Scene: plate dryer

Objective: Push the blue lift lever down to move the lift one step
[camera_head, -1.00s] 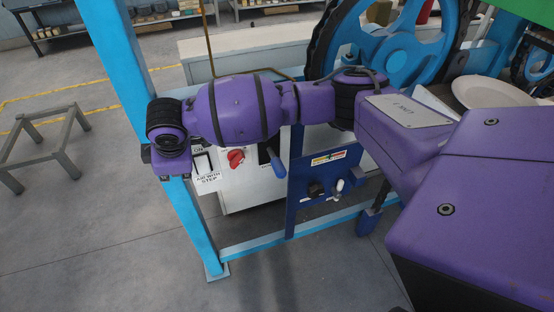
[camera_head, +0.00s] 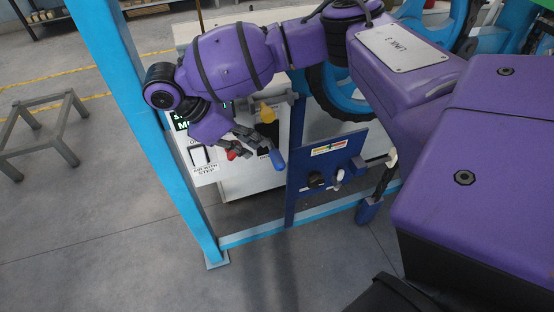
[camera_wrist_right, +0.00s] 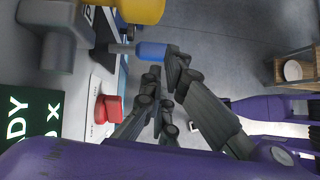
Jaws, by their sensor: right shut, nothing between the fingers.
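The blue lift lever (camera_head: 277,160) sticks out from the front of the white control box, beside the blue panel. Its blue handle also shows in the right wrist view (camera_wrist_right: 152,51), on a grey shaft. My right gripper (camera_head: 262,147) is at the front of the box, just left of and slightly above the lever's end. In the right wrist view its dark fingers (camera_wrist_right: 165,72) are shut and empty, with their tips close to the handle's end. I cannot tell whether they touch it. My left gripper does not show.
A light-blue frame post (camera_head: 150,140) stands left. A blue panel (camera_head: 330,165) with small controls stands right. The floor in front is clear.

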